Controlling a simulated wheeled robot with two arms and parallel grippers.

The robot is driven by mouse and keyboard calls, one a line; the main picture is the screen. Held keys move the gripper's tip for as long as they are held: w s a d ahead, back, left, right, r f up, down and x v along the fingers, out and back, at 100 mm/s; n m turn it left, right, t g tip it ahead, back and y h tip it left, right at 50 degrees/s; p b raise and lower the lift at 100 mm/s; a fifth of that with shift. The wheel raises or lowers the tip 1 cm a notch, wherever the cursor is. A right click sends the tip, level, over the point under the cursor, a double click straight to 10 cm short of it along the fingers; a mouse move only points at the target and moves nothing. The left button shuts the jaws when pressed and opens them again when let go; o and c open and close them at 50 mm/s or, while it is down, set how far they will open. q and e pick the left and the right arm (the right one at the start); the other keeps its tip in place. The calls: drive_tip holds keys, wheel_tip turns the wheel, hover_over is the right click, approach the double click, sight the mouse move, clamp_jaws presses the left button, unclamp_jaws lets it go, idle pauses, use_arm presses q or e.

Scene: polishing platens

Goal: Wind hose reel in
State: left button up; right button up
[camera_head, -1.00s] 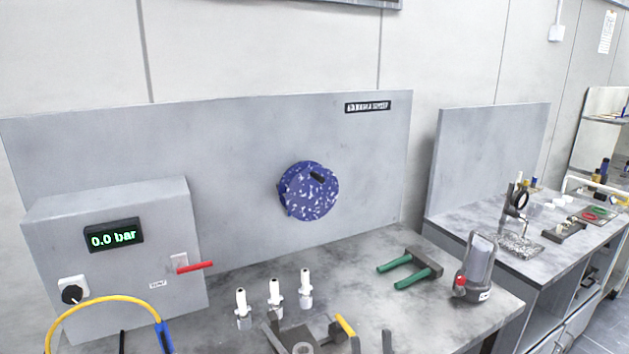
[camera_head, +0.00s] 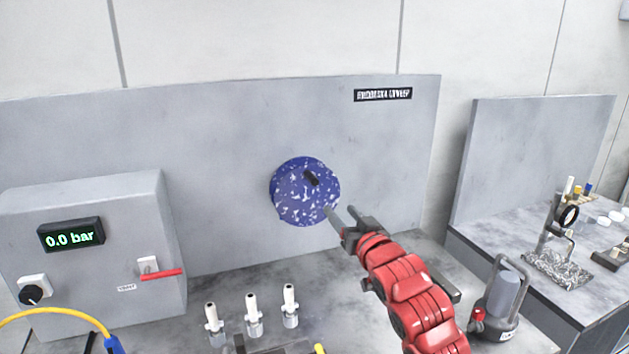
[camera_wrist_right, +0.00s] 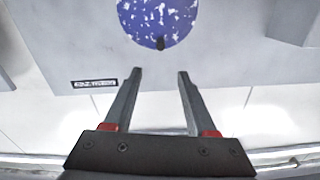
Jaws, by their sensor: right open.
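The hose reel is a blue, white-speckled disc (camera_head: 300,198) on the grey upright panel, with a short dark handle (camera_head: 313,178) near its upper middle. In the right wrist view the reel (camera_wrist_right: 158,15) is at the top, with the dark handle (camera_wrist_right: 161,43) at its lower edge. My right gripper (camera_head: 340,211), on a red arm, is at the reel's lower right in the head view. Its two fingers (camera_wrist_right: 160,72) are apart with nothing between them, pointing toward the reel. Whether a fingertip touches the reel I cannot tell.
A grey box (camera_head: 100,255) with a 0.0 bar display and red lever (camera_head: 162,273) stands at left. Several white-topped fittings (camera_head: 252,315) stand on the bench in front. A grey pump-like device (camera_head: 502,300) is at the right. A yellow hose (camera_head: 50,312) curves at lower left.

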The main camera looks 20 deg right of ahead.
sight(317, 183)
drive_tip(key=w+p, duration=0.1)
drive_tip(key=w, duration=0.4)
drive_tip(key=w+p, duration=0.2)
drive_tip(key=w, duration=0.3)
drive_tip(key=w+p, duration=0.2)
drive_tip(key=w, duration=0.3)
drive_tip(key=shift+w+a+r, duration=0.1)
drive_tip(key=shift+w+a, duration=0.2)
drive_tip(key=shift+w, duration=0.1)
drive_tip(key=shift+w+a, duration=0.1)
drive_tip(key=shift+w, duration=0.6)
clamp_jaws()
